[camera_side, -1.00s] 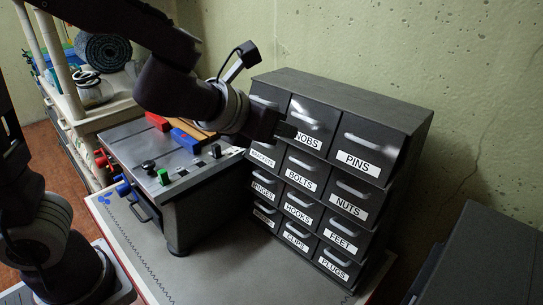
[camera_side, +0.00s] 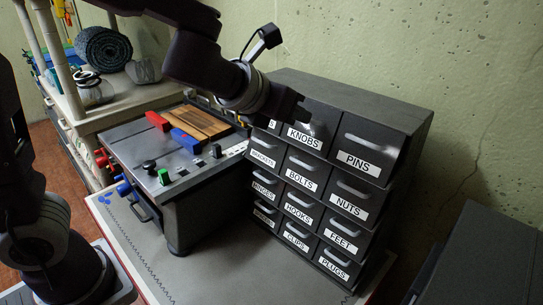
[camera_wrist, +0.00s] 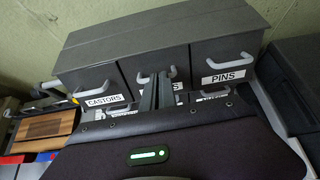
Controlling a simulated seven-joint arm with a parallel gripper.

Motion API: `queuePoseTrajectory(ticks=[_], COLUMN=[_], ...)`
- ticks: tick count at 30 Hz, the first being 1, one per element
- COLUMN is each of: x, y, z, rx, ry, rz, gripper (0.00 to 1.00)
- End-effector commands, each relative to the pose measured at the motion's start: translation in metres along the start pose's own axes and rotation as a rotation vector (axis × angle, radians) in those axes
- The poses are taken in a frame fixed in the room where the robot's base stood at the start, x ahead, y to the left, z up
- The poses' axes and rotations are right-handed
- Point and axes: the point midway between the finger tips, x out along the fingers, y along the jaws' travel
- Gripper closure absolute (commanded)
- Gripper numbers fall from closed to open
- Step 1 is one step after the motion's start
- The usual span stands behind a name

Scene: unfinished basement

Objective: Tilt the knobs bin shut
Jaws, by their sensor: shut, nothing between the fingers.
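The knobs bin (camera_side: 305,137) is the top middle bin of a dark grey cabinet (camera_side: 350,94) in the side view. Its white KNOBS label is readable, and my gripper hides part of its upper front and handle. In the wrist view the knobs bin (camera_wrist: 181,62) is behind my fingers, with its label mostly hidden. Its front looks roughly in line with its neighbours; any small tilt is hard to tell. My gripper (camera_side: 301,113) is shut and empty, at the upper front of this bin. In the wrist view the fingertips (camera_wrist: 160,78) overlap its handle; contact is unclear.
The castors bin (camera_wrist: 98,88) is left of the knobs bin and the pins bin (camera_side: 368,145) is right. Several labelled bins sit below. A grey machine (camera_side: 190,185) with knobs and a wooden board stands left of the cabinet. A dark box (camera_side: 480,255) is at the right.

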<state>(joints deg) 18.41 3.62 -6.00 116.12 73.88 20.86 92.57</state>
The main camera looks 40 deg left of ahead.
Motion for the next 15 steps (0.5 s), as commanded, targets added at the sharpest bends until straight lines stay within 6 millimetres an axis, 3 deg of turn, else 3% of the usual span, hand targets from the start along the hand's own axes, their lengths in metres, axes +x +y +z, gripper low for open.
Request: queuePoseTrajectory(ticks=[15], x=[0.0101], y=[0.0040], z=[0.0119], rx=[0.000], ry=[-0.009], rz=[0.006], gripper=[1.00])
